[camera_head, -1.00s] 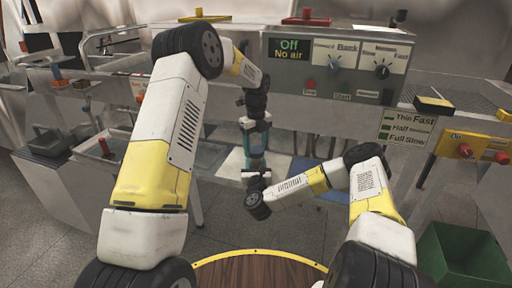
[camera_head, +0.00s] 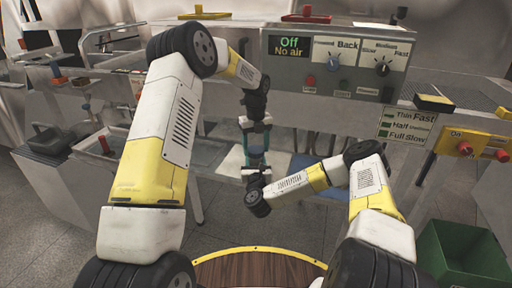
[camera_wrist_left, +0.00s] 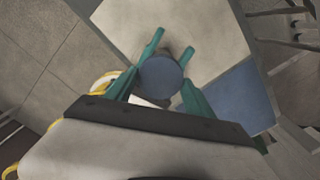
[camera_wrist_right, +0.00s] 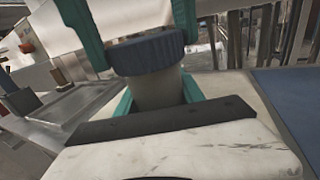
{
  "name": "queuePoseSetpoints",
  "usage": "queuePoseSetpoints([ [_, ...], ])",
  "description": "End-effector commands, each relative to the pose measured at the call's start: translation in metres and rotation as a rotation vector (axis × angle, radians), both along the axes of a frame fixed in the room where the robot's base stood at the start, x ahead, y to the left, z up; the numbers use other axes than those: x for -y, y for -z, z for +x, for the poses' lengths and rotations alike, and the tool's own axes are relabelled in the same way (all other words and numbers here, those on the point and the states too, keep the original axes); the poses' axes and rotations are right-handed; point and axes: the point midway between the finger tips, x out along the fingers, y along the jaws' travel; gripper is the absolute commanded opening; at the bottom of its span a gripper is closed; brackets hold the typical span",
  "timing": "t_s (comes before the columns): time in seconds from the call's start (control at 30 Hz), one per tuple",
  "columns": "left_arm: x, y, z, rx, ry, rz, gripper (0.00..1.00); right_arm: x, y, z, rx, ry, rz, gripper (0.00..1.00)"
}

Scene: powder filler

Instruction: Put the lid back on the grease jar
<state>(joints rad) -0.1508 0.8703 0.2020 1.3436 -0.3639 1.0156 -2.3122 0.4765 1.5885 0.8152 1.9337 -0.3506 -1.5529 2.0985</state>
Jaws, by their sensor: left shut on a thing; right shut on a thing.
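The dark blue lid (camera_wrist_right: 145,52) shows in the right wrist view, and its round top shows in the left wrist view (camera_wrist_left: 160,78). My left gripper (camera_wrist_left: 172,72) is shut on the lid from above, with a green finger on either side. The pale grease jar (camera_wrist_right: 155,89) stands directly beneath the lid, looking in line with it. The lid appears to touch the jar's top; the seam is hidden. My right gripper (camera_wrist_right: 158,97) is shut on the jar's body from the side. In the head view, my left gripper (camera_head: 255,143) is above my right wrist, and the jar is mostly hidden.
A control panel (camera_head: 337,68) reading "Off" and "No air" stands behind the grippers. A pale surface with a blue mat (camera_wrist_left: 238,97) lies below them. A green bin (camera_head: 465,254) is at the lower right, and a round wooden table (camera_head: 255,271) is at the front.

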Motion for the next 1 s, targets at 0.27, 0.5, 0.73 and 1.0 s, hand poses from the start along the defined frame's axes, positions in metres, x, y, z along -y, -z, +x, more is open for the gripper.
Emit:
queuePoseSetpoints([
  [0.27,-0.0024,0.0037,-0.0018,-0.009,0.715,-0.008,0.18,-0.0001,0.0009,-0.0002,-0.002,-0.001,0.000,0.00],
  [0.5,-0.0030,0.0011,-0.0005,-0.003,0.918,-0.002,0.18,-0.0001,0.0009,0.0000,-0.002,-0.001,0.000,0.00],
  [0.73,-0.0030,0.0001,-0.0001,-0.001,0.927,0.000,0.18,0.0001,0.0009,0.0000,-0.002,0.000,0.000,0.00],
  [1.0,-0.0030,0.0001,0.0002,0.000,0.925,-0.001,0.84,0.0002,0.0009,0.0000,-0.002,0.000,0.000,0.00],
])
